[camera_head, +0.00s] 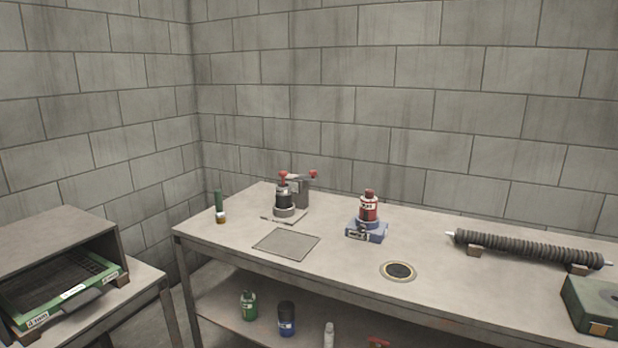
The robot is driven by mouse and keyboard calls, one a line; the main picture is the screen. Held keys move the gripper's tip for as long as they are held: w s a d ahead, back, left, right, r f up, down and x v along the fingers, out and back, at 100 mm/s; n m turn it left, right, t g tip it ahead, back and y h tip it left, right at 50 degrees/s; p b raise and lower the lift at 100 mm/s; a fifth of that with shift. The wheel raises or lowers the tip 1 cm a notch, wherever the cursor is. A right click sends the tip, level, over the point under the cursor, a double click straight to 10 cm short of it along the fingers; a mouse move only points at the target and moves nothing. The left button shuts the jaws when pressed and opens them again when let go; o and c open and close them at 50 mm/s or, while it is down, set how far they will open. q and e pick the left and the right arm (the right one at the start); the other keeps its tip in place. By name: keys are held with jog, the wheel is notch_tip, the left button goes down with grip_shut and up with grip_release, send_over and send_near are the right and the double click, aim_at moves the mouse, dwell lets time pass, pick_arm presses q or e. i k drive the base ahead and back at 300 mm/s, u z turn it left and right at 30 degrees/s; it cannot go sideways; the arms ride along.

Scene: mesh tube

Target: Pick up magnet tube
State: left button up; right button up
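A long dark ribbed tube (527,247) with pale rod ends lies at the right on the workbench. It rests across two small brown blocks, one near each end, and is probably the magnet tube. It lies nearly level, with its right end a little lower in the picture. Neither of my grippers shows in the head view.
Bottles stand below.

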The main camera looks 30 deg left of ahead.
aim_at(283, 194)
jog(key=u, duration=0.45)
jog(key=k, duration=0.55)
jog(key=u, duration=1.55)
jog(key=i, duration=1.45)
jog(key=z, duration=0.3)
